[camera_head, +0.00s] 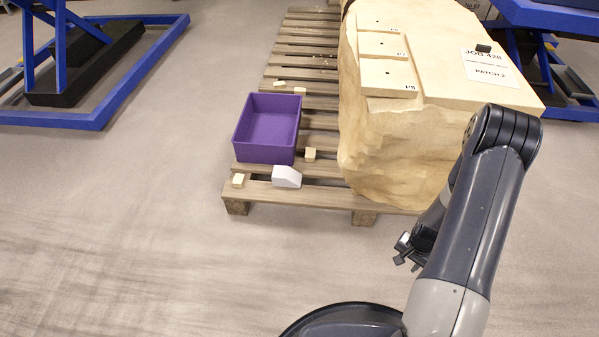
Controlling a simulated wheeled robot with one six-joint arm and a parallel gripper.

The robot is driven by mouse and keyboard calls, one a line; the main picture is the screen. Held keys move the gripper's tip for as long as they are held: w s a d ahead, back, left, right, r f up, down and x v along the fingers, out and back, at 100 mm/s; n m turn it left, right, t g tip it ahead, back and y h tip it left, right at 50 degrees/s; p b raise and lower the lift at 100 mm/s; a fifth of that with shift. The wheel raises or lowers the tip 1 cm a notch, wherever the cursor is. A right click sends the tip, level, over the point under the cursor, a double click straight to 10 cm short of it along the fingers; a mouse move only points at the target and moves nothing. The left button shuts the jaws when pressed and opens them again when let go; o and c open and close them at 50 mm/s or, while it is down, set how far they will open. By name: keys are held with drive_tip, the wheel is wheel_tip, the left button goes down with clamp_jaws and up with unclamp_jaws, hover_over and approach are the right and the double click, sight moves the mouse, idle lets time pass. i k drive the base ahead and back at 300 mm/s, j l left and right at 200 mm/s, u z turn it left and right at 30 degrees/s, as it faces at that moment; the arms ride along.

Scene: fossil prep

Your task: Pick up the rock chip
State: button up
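Small cream chips lie on the wooden pallet around the purple bin. One chip (238,180) is at the front left corner of the pallet. Another chip (310,154) is just right of the bin. Others lie behind the bin, including one chip (300,91) and one chip (280,84). I cannot tell which one the task means. My gripper (402,252) is low at the right, in front of the pallet and apart from all chips. My arm hides part of it, and I cannot tell whether it is open.
The purple bin (243,130) looks empty. A white wedge-shaped block (287,177) lies on the pallet (290,194) in front of it. A large tan rock block (385,150) fills the pallet's right side. Blue lift frames (130,85) stand at left and right. The front-left floor is clear.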

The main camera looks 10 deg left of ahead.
sight(238, 178)
drive_tip(key=i+j+z, duration=0.1)
drive_tip(key=j+z, duration=0.25)
drive_tip(key=j, duration=0.85)
drive_tip(key=j+z, duration=0.35)
drive_tip(key=j, duration=0.85)
drive_tip(key=j+z, duration=0.25)
drive_tip(key=j, duration=0.35)
drive_tip(key=j+z, duration=0.25)
drive_tip(key=j, duration=0.4)
drive_tip(key=j+z, duration=0.25)
drive_tip(key=j, duration=0.35)
drive_tip(key=k+j+z, duration=0.1)
drive_tip(key=j+z, duration=0.2)
drive_tip(key=j, duration=0.35)
drive_tip(key=i+j, duration=0.1)
drive_tip(key=j, duration=0.35)
drive_tip(key=i+j+z, duration=0.1)
drive_tip(key=j, duration=0.35)
